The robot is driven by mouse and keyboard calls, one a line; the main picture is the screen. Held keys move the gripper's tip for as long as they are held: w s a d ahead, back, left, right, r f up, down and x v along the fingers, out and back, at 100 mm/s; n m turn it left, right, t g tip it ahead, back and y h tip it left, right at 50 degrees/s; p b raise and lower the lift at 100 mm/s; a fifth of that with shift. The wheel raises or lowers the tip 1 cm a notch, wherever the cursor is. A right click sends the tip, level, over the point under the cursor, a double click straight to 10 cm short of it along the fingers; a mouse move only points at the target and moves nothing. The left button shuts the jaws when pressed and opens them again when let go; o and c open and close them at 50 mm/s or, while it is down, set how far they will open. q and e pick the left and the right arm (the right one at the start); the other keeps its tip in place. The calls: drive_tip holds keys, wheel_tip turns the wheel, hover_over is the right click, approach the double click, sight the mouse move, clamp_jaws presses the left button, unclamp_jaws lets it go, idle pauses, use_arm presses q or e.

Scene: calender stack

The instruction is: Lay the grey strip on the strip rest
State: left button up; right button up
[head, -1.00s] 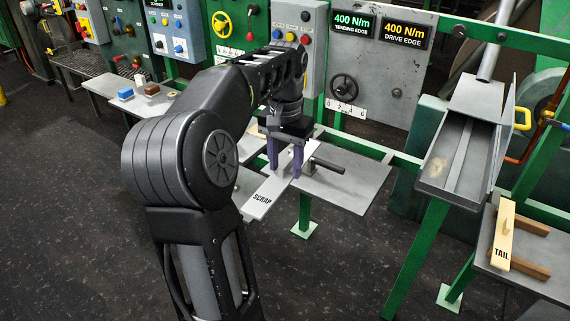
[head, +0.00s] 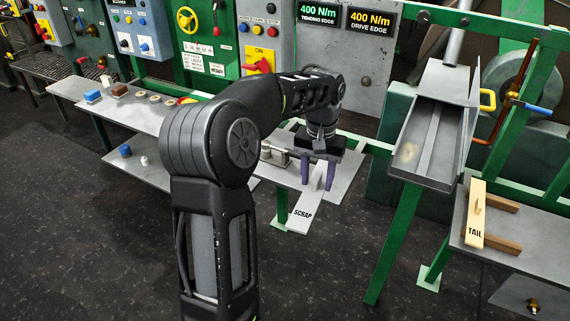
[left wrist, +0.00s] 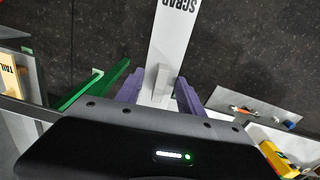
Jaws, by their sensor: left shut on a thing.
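My left gripper (head: 318,174), with purple fingers, is shut on the upright tab of the grey strip (head: 304,208), which is marked SCRAP. In the left wrist view the tab (left wrist: 158,80) sits between the fingers, and the strip (left wrist: 173,38) runs out toward the top. The strip overlaps the front edge of the middle shelf; I cannot tell its height above it. Two wooden bars (head: 500,245) on the right shelf look like the strip rest. A pale yellow strip marked TAIL (head: 476,225) lies across their left ends. My right gripper is out of view.
The middle shelf (head: 345,170) has small metal parts (head: 274,155) left of the gripper. A sloping grey trough (head: 425,140) on a green leg stands between the middle shelf and the right shelf (head: 535,261). Control panels line the back.

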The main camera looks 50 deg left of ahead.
use_arm(q)
drive_tip(key=w+d+f+m, duration=0.2)
drive_tip(key=d+f, duration=0.1)
drive_tip(key=d, duration=0.8)
drive_tip(key=w+d+f+m, duration=0.3)
drive_tip(key=d+f, duration=0.1)
drive_tip(key=d, duration=0.8)
drive_tip(key=shift+w, duration=0.2)
